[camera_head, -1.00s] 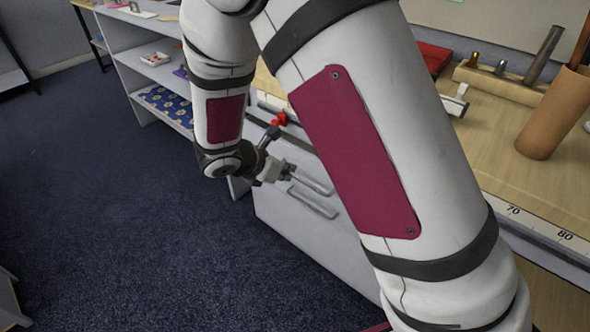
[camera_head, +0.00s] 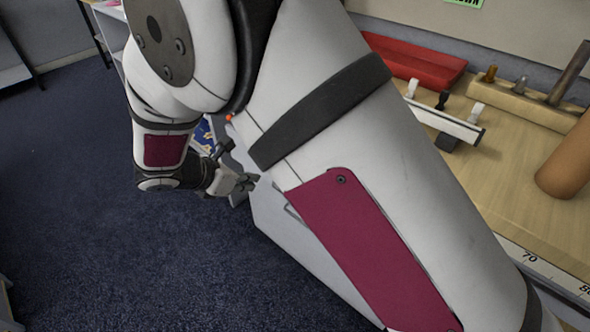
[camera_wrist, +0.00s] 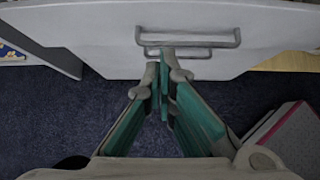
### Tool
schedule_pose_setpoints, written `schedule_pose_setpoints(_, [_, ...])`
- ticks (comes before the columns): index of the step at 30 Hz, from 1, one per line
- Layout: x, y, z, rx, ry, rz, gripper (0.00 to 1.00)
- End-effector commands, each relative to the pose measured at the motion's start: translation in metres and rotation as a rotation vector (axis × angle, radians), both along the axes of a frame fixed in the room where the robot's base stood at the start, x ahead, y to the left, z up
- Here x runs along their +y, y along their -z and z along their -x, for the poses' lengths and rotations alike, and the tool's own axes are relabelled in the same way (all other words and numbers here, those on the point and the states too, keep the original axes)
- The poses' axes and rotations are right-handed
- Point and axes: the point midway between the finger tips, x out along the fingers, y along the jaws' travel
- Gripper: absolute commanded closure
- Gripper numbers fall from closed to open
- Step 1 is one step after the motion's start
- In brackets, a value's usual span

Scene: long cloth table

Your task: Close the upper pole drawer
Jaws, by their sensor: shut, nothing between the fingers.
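The pale grey drawer unit (camera_head: 290,232) stands under the wooden worktop, and my arm hides much of its front. Part of one drawer handle (camera_head: 292,214) shows beside my arm. In the wrist view the drawer front (camera_wrist: 90,35) fills the top, with a wide bar handle (camera_wrist: 225,38) and a second bar just below it (camera_wrist: 200,54). My gripper (camera_head: 250,183) is at the unit's far end in the head view. In the wrist view its fingers (camera_wrist: 165,58) are shut and empty, tips by the bars. I cannot tell whether they touch. How far the upper drawer stands open is unclear.
The worktop (camera_head: 510,150) holds a red case (camera_head: 415,62), a wooden block with tools (camera_head: 520,102) and a brown cylinder (camera_head: 570,165). A ruler strip (camera_head: 545,268) runs along its edge. Shelving (camera_head: 108,35) stands at the back left. Dark carpet (camera_head: 80,200) on the left is open.

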Motion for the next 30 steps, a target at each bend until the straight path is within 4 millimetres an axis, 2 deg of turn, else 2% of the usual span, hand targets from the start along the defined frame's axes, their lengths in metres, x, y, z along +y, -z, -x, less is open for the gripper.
schedule_pose_setpoints(5, [-0.010, 0.016, -0.011, 0.002, 0.002, 0.003, 1.00])
schedule_pose_setpoints(17, [-0.044, 0.071, -0.054, 0.001, 0.001, 0.003, 1.00])
schedule_pose_setpoints(24, [-0.062, 0.070, -0.079, 0.001, 0.001, -0.001, 1.00])
schedule_pose_setpoints(30, [-0.068, 0.069, -0.086, 0.000, -0.001, 0.001, 1.00])
